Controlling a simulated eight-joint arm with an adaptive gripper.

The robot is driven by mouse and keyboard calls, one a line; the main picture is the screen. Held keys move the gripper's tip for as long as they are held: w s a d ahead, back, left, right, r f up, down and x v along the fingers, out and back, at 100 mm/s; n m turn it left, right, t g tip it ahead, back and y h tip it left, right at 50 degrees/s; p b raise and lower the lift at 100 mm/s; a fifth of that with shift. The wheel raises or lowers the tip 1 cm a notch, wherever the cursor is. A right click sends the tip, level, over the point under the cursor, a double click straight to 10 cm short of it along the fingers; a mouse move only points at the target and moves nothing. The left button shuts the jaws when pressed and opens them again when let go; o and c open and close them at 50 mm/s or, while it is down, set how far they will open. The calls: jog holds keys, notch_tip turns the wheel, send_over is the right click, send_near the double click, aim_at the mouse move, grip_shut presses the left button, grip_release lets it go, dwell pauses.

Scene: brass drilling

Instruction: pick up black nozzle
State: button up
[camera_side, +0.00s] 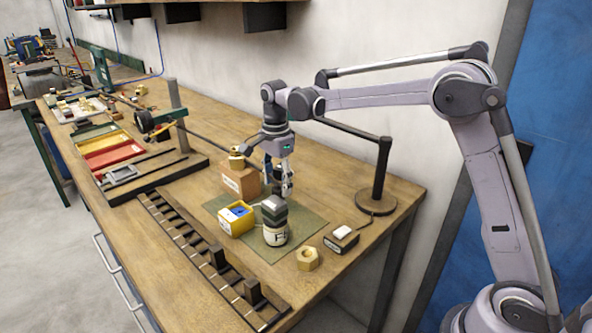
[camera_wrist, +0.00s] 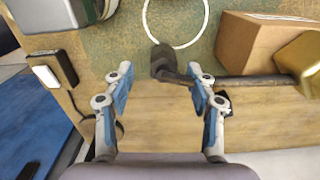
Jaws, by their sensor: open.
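A black angled piece (camera_wrist: 163,61), which looks like the nozzle, is at the end of a dark rod in the wrist view. In the side view my gripper (camera_side: 280,183) points down over the green mat (camera_side: 310,217). The dark rod (camera_side: 215,141) runs towards it from the left; the nozzle end is hidden or too small to make out there.
A labelled jar (camera_side: 276,236) with a dark block on top stands close to my gripper. A cardboard box (camera_side: 240,182), a yellow bin (camera_side: 236,222), a brass nut (camera_side: 308,259) and a black stand (camera_side: 376,203) are nearby.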

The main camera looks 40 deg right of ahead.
aim_at(278, 188)
jog(key=shift+w+d+f, duration=0.1)
jog(key=shift+f, duration=0.85)
jog(key=shift+w+d+f, duration=0.1)
jog(key=shift+f, duration=0.85)
grip_shut()
jog(key=shift+r, duration=0.15)
